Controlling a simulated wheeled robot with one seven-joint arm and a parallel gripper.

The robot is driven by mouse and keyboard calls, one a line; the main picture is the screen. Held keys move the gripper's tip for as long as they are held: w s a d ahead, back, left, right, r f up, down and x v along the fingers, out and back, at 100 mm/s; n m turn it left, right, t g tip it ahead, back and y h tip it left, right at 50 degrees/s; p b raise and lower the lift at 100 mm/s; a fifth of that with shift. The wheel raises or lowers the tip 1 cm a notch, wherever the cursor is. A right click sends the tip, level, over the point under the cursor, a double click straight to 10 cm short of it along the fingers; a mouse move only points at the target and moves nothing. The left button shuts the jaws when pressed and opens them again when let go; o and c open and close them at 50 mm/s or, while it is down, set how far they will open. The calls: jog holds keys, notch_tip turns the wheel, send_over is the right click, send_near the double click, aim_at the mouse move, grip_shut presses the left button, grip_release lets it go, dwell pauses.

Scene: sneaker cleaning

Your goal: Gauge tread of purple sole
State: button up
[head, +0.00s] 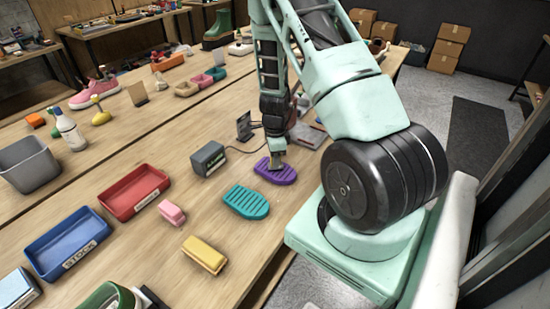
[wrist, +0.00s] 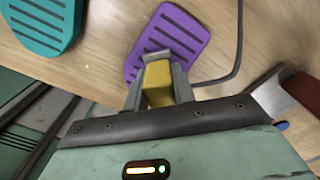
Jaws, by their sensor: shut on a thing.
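The purple sole (head: 287,177) lies flat on the workbench, its ribbed tread facing up. It also shows in the wrist view (wrist: 182,32), beyond my fingertips. My gripper (head: 277,163) points down over the sole's upper left part. In the wrist view my gripper (wrist: 158,85) is shut on a yellow block-like tool (wrist: 158,82) with a grey end piece. That end is over the sole's near end; I cannot tell whether it touches. A grey box with a small display (head: 208,159), likely the gauge unit, stands left of the sole with a dark cable.
A teal sole (head: 246,202) lies beside the purple one; pink (head: 172,212) and yellow (head: 205,254) blocks lie further left. Red (head: 135,192) and blue (head: 65,245) trays stand beyond. A dark stand (head: 244,126) is behind. The cable (wrist: 236,55) runs close to my gripper.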

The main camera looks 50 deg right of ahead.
jog(key=shift+f+b, duration=0.45)
jog(key=shift+f, duration=0.15)
dwell(1.4)
jog(key=shift+r, duration=0.1)
notch_tip(320, 180, up, 7)
jog(key=p, duration=0.6)
dwell(1.1)
